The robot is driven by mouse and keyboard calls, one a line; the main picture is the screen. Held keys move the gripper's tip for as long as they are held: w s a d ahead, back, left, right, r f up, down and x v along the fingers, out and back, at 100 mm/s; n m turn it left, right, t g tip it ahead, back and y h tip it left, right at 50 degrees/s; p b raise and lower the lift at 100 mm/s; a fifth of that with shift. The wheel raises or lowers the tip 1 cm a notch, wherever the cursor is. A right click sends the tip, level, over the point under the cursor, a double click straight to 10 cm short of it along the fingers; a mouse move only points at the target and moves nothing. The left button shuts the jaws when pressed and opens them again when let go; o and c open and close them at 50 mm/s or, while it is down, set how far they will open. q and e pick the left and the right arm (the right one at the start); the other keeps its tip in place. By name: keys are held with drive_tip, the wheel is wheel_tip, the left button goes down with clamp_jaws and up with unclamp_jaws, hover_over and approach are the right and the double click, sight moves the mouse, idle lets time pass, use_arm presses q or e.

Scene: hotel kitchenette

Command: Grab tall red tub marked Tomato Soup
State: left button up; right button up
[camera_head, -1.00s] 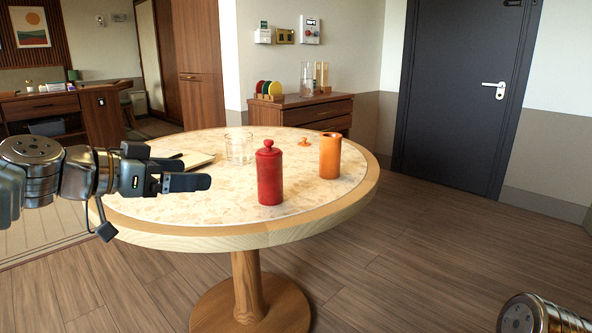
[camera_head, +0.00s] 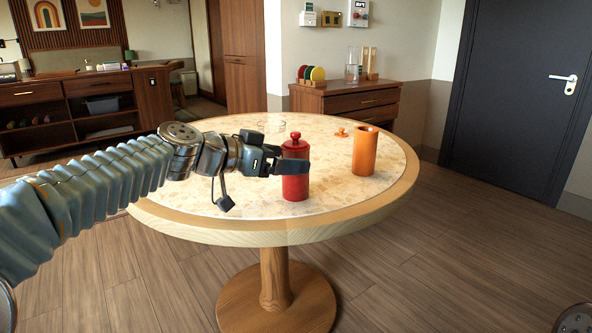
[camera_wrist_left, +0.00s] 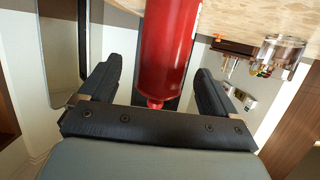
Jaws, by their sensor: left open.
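The red tub (camera_head: 295,187) with a round knobbed lid stands upright on the round table (camera_head: 240,231). My left gripper (camera_head: 290,167) is at the tub's upper part, with a dark finger crossing in front of it. In the left wrist view the tub (camera_wrist_left: 168,45) shows between the two open fingers (camera_wrist_left: 160,68), with a visible gap on each side. The lid knob points toward the gripper's palm there. Only a pale label edge shows, and its text cannot be read. My right gripper is out of view.
An orange open cylinder (camera_head: 365,150) stands right of the red tub, with a small orange lid (camera_head: 341,132) behind it. A clear glass (camera_head: 271,125) is farther back, partly hidden by my arm. The table's front right is clear.

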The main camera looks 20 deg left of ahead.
use_arm(q)
drive_tip(key=x, duration=0.3)
drive_tip(key=shift+w+f+p, duration=0.1)
drive_tip(key=shift+w+p, duration=0.2)
drive_tip(key=shift+w, duration=0.05)
drive_tip(key=shift+c, duration=0.3)
drive_tip(key=c, duration=1.2)
